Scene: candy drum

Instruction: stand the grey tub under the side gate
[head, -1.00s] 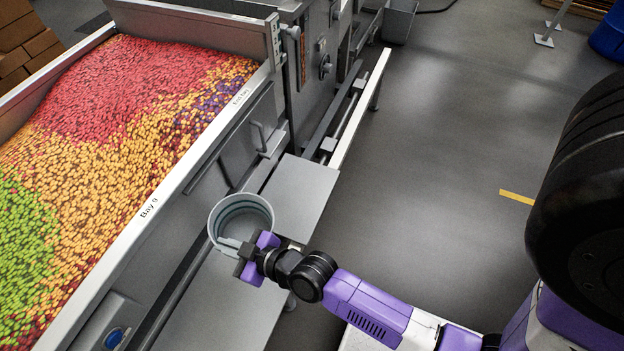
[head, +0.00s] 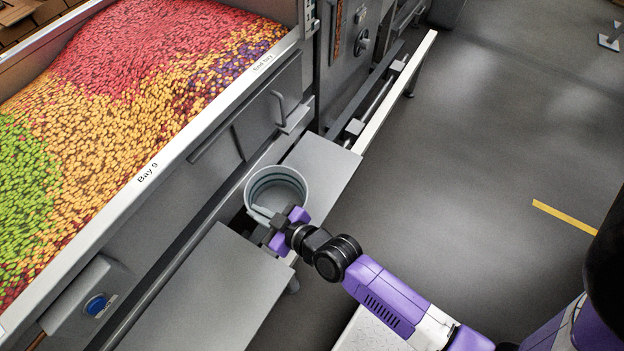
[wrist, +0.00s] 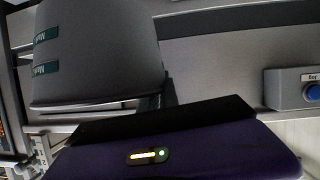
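The grey tub (head: 259,206) is open-topped, upright and looks empty inside. It is beside the machine wall, over the gap between two grey plates. My gripper (head: 277,232) is shut on its near wall. In the wrist view the tub (wrist: 100,65) fills the upper left, with green labels on its side, beyond my gripper's purple body; the fingertips are hidden there. The side gate (head: 258,128) looks to be the grey panel with a handle below the "End Bay" label. It is above and beyond the tub. Whether the tub touches a plate I cannot tell.
The far plate (head: 325,165) and near plate (head: 205,300) are bare where visible. The long bin (head: 140,120) of coloured candy runs along the left. A box with a blue button (head: 96,305) sits on its wall. Open floor (head: 460,150) lies to the right.

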